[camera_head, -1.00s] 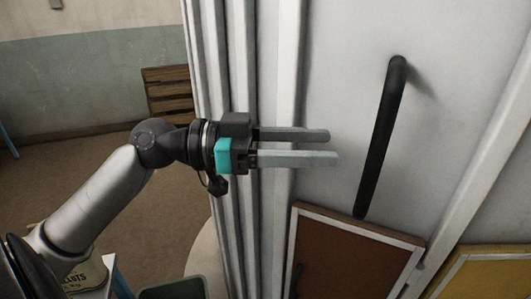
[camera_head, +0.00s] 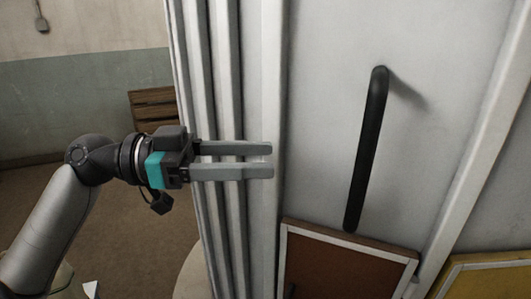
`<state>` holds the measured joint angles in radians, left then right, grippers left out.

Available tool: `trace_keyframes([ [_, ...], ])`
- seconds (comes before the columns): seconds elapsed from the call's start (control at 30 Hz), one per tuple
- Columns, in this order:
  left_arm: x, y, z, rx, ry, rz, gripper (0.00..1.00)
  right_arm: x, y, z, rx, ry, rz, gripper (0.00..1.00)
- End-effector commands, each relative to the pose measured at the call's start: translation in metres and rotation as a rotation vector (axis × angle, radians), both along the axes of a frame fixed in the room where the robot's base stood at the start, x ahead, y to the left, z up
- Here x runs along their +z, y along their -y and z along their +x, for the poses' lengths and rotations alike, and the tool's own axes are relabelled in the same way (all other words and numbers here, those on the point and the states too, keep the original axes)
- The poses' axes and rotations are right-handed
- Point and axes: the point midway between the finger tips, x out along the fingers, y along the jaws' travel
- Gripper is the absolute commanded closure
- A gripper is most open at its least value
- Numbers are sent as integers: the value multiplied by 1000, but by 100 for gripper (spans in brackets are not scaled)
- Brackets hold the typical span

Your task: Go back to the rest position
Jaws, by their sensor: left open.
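My left gripper (camera_head: 272,160) comes in from the left in the head view. Its two grey fingers are parallel and apart, with nothing between them. It is in front of the ribbed edge of a large pale panel (camera_head: 320,120). A black bar handle (camera_head: 366,150) is fixed on the panel, to the right of the fingertips and clear of them. My right gripper is not in the picture.
A brown board with a pale frame (camera_head: 345,268) is below the handle, and a yellow one (camera_head: 490,280) is at the lower right. A wooden slatted object (camera_head: 153,108) stands by the back wall. Brown floor (camera_head: 40,190) lies open at the left.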

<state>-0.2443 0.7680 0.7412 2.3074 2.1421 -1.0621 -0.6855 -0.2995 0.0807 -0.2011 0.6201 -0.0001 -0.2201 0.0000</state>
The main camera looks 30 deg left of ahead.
Motion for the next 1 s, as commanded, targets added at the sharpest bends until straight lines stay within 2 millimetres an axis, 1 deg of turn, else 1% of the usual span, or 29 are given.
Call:
trace_keyframes([
  [0.23,-2,1,1,1,-4,3,43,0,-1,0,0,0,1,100],
  [0.27,-5,1,1,3,-10,5,43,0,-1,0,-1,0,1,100],
  [0.37,-24,3,5,19,-52,29,43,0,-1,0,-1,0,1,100],
  [0.47,-59,8,10,48,-133,75,43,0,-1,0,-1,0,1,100],
  [0.6,-120,16,13,101,-274,158,43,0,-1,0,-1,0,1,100],
  [0.67,-145,20,12,124,-333,195,43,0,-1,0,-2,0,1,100],
  [0.7,-161,22,11,140,-371,220,43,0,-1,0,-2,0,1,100],
  [0.77,-185,25,8,164,-428,256,43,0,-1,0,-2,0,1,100],
  [0.8,-200,27,6,180,-467,279,43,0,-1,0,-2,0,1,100],
  [1.0,-267,37,-13,269,-639,397,43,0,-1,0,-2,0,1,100],
])
